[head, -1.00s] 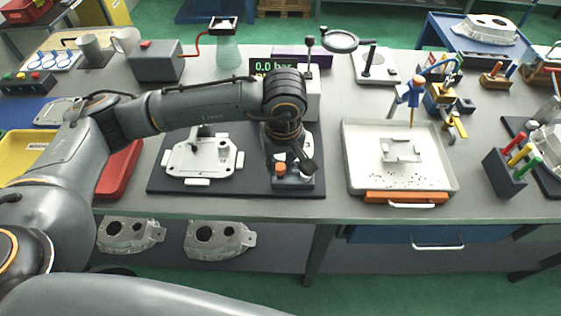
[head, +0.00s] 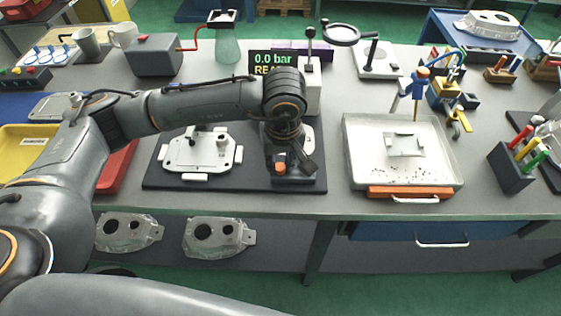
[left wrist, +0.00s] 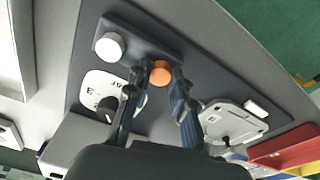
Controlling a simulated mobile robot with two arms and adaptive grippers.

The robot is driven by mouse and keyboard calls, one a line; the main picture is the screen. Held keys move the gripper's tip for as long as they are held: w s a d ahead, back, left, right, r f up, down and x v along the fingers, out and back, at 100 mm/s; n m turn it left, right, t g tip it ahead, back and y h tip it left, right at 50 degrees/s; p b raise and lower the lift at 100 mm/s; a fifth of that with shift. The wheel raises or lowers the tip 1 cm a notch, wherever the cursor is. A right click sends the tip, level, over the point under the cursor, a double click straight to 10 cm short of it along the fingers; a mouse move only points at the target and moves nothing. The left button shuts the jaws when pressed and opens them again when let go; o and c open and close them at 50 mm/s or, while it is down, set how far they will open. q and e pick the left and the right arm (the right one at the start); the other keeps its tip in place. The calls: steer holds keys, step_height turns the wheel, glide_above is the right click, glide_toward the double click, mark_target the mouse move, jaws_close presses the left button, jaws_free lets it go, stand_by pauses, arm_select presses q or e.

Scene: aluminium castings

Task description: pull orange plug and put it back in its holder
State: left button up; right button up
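The orange plug (head: 280,168) stands at the front of the dark fixture board, on a small grey block (head: 297,179). In the left wrist view the orange plug (left wrist: 160,73) shows between the fingertips, and a white round plug (left wrist: 109,46) sits on the same block. My left gripper (head: 294,164) reaches down over the block with its fingers apart, one on each side of the plug; contact cannot be made out. The fingers also show in the left wrist view (left wrist: 161,80). The gripper partly hides the block in the head view. My right gripper is out of view.
A pale casting (head: 200,153) lies left of the gripper on the fixture board (head: 155,181). A display reading 0.0 bar (head: 272,60) stands behind. A white tray (head: 352,165) is to the right, a red tray (head: 117,169) to the left.

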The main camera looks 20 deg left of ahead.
arm_select(q)
steer(key=o, duration=0.5)
steer(key=r, duration=0.4)
steer(key=s+r, duration=0.1)
steer(key=r, duration=0.7)
steer(key=shift+s+d, duration=0.15)
steer(key=shift+d, duration=0.25)
